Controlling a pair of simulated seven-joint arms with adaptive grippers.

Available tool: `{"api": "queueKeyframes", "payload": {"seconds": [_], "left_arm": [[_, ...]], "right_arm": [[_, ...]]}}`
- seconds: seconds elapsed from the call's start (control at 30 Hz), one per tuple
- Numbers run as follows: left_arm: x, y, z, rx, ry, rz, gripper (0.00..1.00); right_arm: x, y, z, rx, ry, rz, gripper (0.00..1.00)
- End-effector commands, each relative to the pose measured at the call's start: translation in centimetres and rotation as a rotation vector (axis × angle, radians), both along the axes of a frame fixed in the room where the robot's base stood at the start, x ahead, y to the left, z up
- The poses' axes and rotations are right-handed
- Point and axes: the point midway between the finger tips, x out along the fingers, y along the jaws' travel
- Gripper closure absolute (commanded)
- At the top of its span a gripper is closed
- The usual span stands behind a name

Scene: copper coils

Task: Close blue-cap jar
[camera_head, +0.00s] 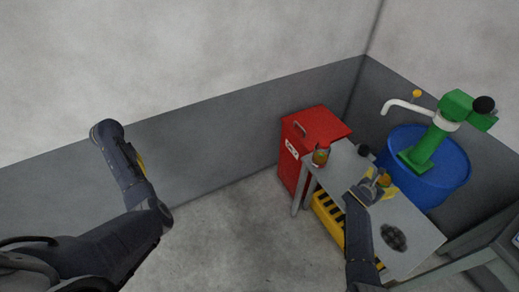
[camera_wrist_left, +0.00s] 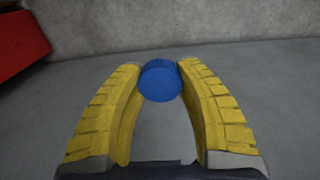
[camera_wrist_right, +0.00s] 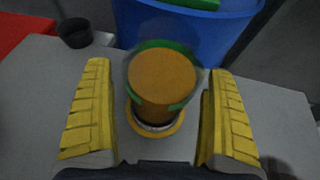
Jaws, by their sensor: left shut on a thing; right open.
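The blue cap (camera_wrist_left: 160,82) is held between the fingertips of my left gripper (camera_wrist_left: 160,68) in the left wrist view. In the head view my left arm is at the left, well away from the table, and the cap is hidden. An open jar with orange-brown contents (camera_wrist_right: 162,78) stands upright on the table in the right wrist view. My right gripper (camera_wrist_right: 160,110) is open with a finger on either side of the jar, apparently not touching it. In the head view the right gripper (camera_head: 376,187) is at the jar (camera_head: 384,180), partly covering it.
A red cabinet (camera_head: 298,170) stands behind left, and a blue drum (camera_head: 445,170) with a green pump (camera_head: 428,145) stands behind.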

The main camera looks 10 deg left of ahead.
Motion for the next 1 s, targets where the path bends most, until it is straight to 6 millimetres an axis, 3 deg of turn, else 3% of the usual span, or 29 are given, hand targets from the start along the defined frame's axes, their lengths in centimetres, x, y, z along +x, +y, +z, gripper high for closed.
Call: {"api": "queueKeyframes", "payload": {"seconds": [0.37, 0.9, 1.0], "left_arm": [[0.01, -0.01, 0.00, 0.000, 0.000, 0.000, 0.75], [0.00, 0.00, 0.00, 0.000, 0.000, 0.000, 0.75], [0.00, 0.00, 0.00, 0.000, 0.000, 0.000, 0.75]], "right_arm": [[0.04, -0.06, -0.02, 0.000, 0.000, 0.000, 0.10], [0.02, -0.05, -0.01, 0.000, 0.000, 0.000, 0.73], [0.07, -0.07, 0.08, -0.001, -0.001, 0.000, 0.80]]}}
